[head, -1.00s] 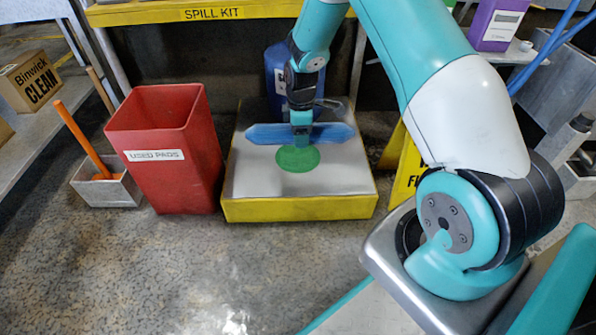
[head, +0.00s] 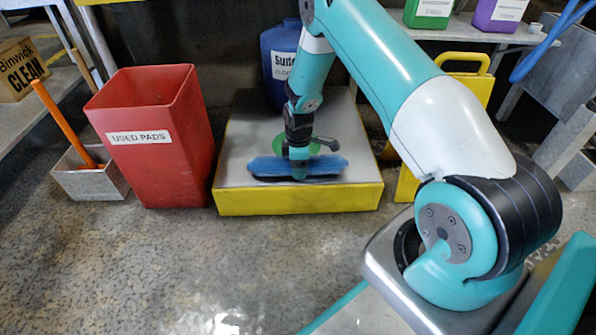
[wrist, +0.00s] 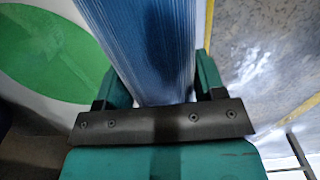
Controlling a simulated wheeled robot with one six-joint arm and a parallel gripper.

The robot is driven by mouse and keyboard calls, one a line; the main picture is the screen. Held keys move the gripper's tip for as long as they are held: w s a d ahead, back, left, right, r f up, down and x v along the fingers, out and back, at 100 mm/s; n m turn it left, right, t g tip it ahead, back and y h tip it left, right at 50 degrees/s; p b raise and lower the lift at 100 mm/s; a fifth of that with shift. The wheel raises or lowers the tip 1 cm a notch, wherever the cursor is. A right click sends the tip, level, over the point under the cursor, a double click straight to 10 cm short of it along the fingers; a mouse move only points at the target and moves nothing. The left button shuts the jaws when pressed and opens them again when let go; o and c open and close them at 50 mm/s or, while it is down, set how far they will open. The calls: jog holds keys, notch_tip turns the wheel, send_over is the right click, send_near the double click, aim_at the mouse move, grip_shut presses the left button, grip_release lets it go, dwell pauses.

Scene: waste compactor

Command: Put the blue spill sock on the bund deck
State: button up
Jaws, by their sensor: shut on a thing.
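The blue spill sock (head: 266,167) is held crosswise in my gripper (head: 299,172), over the front part of the bund deck (head: 237,203). The deck is a low block with a grey top and yellow sides. A dark shadow lies close under the sock; I cannot tell whether it touches the deck. In the wrist view, the ribbed blue sock (wrist: 145,45) runs between the two green fingers of my gripper (wrist: 155,85), which are shut on it. The green disc (head: 312,148) on the deck is behind the sock and partly covered by my arm.
A blue drum (head: 279,62) stands at the deck's back. The red used pads bin (head: 165,165) is close on the left, with a grey box (head: 90,182) beyond it. A yellow sign (head: 470,85) stands to the right. The floor in front is clear.

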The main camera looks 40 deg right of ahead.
jog(key=shift+f, duration=0.4)
jog(key=o, duration=1.1)
jog(key=shift+f, duration=0.1)
jog(key=shift+c, duration=0.2)
